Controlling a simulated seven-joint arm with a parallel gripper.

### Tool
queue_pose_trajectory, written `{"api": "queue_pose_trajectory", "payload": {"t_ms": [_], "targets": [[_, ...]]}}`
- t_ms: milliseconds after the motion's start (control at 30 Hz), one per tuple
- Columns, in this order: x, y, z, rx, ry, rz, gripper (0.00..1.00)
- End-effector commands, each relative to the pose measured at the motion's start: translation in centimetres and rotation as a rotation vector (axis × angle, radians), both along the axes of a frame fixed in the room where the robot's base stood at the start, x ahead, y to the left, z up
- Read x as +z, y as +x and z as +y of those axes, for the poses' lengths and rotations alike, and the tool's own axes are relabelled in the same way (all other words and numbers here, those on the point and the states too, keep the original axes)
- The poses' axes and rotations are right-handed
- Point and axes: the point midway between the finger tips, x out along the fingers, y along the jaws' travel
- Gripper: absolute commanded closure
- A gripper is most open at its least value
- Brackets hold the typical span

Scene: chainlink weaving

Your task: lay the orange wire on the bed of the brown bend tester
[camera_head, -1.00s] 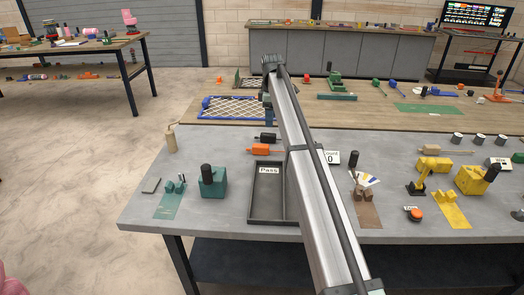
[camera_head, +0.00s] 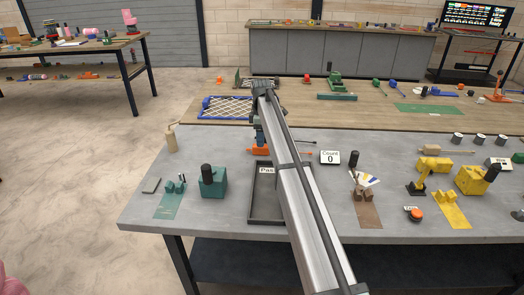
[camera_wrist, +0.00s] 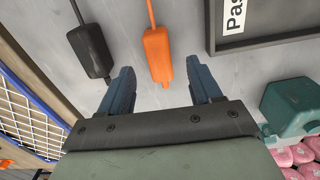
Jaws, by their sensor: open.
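The orange wire shows as an orange block handle (camera_head: 258,151) with a thin rod running right, on the grey table behind the Pass tray. In the wrist view its orange handle (camera_wrist: 157,52) lies between and just beyond my fingertips. My gripper (camera_wrist: 162,80) is open and empty, with one blue finger on each side of the handle's near end. In the head view my gripper (camera_head: 260,138) is over the handle and partly covers it. The brown bend tester (camera_head: 362,194) stands on the table to the right, by a brown strip (camera_head: 368,216).
A black-handled wire (camera_wrist: 90,50) lies close left of my left finger in the wrist view. The dark Pass tray (camera_head: 264,218) is right in front of the orange handle. A Count sign (camera_head: 330,158), a teal block (camera_head: 213,183) and yellow testers (camera_head: 472,180) stand around.

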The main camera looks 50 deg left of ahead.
Motion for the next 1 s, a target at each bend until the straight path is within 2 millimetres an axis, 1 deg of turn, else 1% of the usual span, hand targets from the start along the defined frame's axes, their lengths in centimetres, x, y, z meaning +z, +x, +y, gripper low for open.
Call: {"api": "queue_pose_trajectory", "payload": {"t_ms": [167, 400, 500, 667, 700, 767, 1000], "targets": [[-1.4, 0.1, -0.1, 0.0, -0.001, 0.001, 0.36], [-4.5, 0.2, -0.2, 0.001, 0.0, 0.0, 0.36], [-4.9, 0.3, -0.2, 0.001, 0.001, -0.001, 0.36], [-5.0, 0.3, -0.1, 0.001, 0.002, -0.002, 0.36], [-5.0, 0.3, -0.2, 0.001, 0.002, -0.002, 0.37], [-5.0, 0.3, -0.1, 0.001, 0.002, -0.002, 0.43], [-5.0, 0.3, -0.2, 0.001, 0.002, -0.002, 0.66]]}}
